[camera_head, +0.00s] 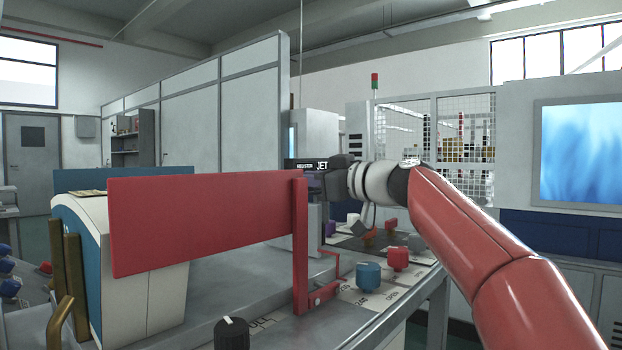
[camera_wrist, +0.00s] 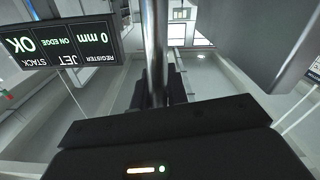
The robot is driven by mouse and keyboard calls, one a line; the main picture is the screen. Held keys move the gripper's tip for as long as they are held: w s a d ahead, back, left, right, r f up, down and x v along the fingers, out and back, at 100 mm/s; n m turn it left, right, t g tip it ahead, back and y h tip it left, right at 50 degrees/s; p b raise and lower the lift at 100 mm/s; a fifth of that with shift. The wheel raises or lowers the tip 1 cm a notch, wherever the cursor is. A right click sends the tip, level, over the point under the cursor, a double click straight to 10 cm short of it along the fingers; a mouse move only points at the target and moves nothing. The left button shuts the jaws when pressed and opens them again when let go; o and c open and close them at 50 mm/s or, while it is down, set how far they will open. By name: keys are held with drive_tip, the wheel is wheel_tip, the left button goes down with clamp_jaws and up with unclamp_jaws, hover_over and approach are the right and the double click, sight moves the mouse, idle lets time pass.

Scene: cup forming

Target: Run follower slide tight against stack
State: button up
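My gripper (camera_head: 337,177) is right of centre in the head view, at the end of my red arm, beside a dark display. In the wrist view, its dark fingers (camera_wrist: 158,88) point away from the camera, and a shiny upright rod (camera_wrist: 155,40) runs between or in front of them. I cannot tell whether they touch the rod. A pale block with a curved edge (camera_head: 165,300), apparently the stack, stands at left in the head view, partly hidden by a red panel (camera_head: 200,215). I cannot pick out the follower slide for certain.
The display (camera_wrist: 70,45) reads "REGISTER 0 mm", "JET ON EDGE", "STACK OK", upside down. A red post (camera_head: 300,245) carries the panel. A black knob (camera_head: 231,333), blue knob (camera_head: 368,275) and red knob (camera_head: 397,258) stand on the bench.

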clamp_jaws()
drive_tip(key=shift+s+a+f, duration=0.1)
drive_tip(key=shift+s+a, duration=0.05)
drive_tip(key=s+a+b, duration=0.6)
drive_tip(key=s+a, duration=0.1)
drive_tip(key=s, duration=0.2)
drive_tip(key=shift+s+a+b, duration=0.3)
drive_tip(key=shift+s, duration=0.1)
drive_tip(key=o, duration=0.5)
unclamp_jaws()
